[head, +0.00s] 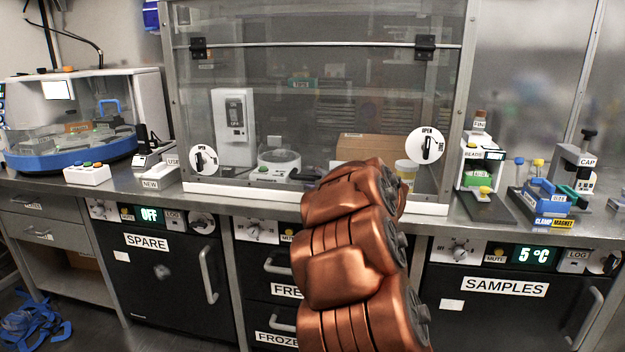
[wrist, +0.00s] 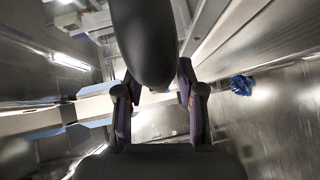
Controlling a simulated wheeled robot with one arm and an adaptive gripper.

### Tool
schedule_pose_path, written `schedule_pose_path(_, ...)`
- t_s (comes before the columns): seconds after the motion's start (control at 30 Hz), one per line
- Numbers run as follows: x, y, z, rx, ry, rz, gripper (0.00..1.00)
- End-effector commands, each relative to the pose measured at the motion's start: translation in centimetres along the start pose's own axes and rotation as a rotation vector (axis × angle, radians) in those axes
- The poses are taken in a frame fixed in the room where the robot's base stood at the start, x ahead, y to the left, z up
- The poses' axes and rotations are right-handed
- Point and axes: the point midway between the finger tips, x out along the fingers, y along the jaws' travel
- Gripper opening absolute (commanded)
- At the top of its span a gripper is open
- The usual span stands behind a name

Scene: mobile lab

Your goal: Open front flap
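The front flap (head: 310,110) is a large clear panel on the metal-framed cabinet in the head view. It hangs down shut from two black hinges, the left one (head: 198,48) and the right one (head: 425,47). A left latch knob (head: 203,160) and a right latch knob (head: 427,147) sit on white round labels near its lower corners; the right label reads OPEN. My copper arm covers part of the flap's lower right. My gripper is hidden behind the arm there. In the wrist view my gripper (wrist: 158,88) has its fingers apart, with no object visibly held.
Behind the flap are a white dispenser (head: 233,127), a scale (head: 277,165), a cardboard box (head: 365,148) and a jar (head: 405,172). A blue-and-white machine (head: 85,115) stands left; a sample stand (head: 481,165) and clamp items stand right. Cabinets line the front below.

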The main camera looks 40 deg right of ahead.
Motion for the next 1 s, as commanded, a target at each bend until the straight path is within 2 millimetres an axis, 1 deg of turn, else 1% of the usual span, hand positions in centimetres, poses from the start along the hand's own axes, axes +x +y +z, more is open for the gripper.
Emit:
schedule_pose_path(0.03, -0.01, -0.01, 0.01, 0.0, 0.0, 0.0, 0.3)
schedule_pose_path(0.3, -0.02, -0.04, 0.02, 0.0, 0.0, -0.001, 0.02)
schedule_pose_path(0.33, -0.02, -0.04, 0.02, 0.0, 0.0, -0.001, 0.0)
schedule_pose_path(1.0, -0.28, 0.09, 0.12, 0.008, -0.007, -0.008, 0.0)
